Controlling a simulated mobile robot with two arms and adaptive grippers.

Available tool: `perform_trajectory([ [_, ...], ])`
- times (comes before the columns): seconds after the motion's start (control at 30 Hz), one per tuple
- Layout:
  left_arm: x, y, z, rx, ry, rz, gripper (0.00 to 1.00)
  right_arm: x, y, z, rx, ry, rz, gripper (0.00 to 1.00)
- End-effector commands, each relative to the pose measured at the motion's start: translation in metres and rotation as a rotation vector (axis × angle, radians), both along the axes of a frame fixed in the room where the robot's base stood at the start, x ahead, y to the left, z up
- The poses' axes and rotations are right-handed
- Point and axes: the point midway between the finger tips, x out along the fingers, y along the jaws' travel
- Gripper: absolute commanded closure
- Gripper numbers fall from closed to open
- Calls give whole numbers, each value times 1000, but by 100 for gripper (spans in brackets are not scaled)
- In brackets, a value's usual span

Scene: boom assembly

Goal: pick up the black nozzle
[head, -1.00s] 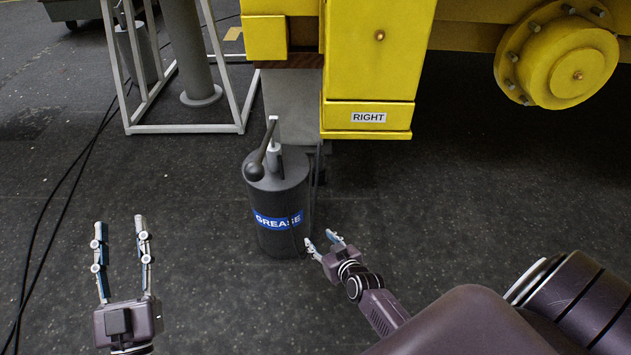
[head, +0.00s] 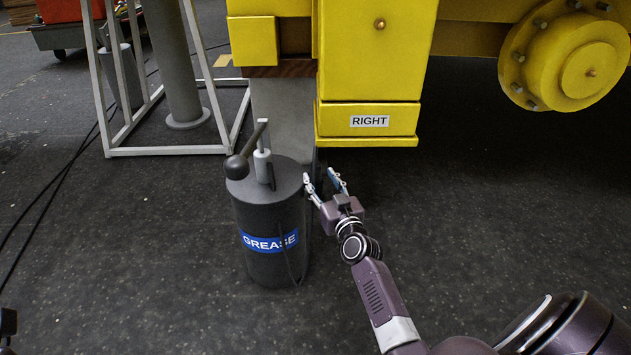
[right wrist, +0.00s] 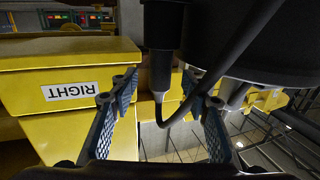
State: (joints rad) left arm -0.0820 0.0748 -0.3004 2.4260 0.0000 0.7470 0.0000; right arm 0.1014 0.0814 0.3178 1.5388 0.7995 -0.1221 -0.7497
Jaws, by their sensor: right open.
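The black nozzle (right wrist: 161,70) shows in the right wrist view as a dark cylinder with a pale grey tip, and a black hose curves past it. It appears between the two fingers of my right gripper, with space on both sides. I cannot tell its depth between them. My right gripper (head: 319,176) is open beside the upper right of the grey grease drum (head: 272,215) in the head view. I cannot clearly make out the nozzle in that view. Only a dark piece of my left gripper (head: 7,323) shows at the left edge; its fingers are out of frame.
A yellow machine with a RIGHT label (head: 369,121) stands behind the drum. The drum carries a pump with a lever (head: 248,152) on top. A grey frame (head: 165,151) stands at back left, with cables on the floor. Open floor lies left of the drum.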

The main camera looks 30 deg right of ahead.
Motion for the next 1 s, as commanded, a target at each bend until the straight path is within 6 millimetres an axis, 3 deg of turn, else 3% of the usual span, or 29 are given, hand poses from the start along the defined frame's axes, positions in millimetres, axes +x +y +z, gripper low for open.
perform_trajectory([
  [0.3, -5, -2, 7, 5, -63, 4, 60, 38, -9, 1, 1, 0, 1, 57],
  [0.6, -5, -2, 10, 6, -67, 4, 60, 41, -10, 3, -1, 1, 1, 57],
  [1.0, -6, -2, 10, 5, -68, 3, 60, 41, -10, 3, -1, 1, 1, 100],
])
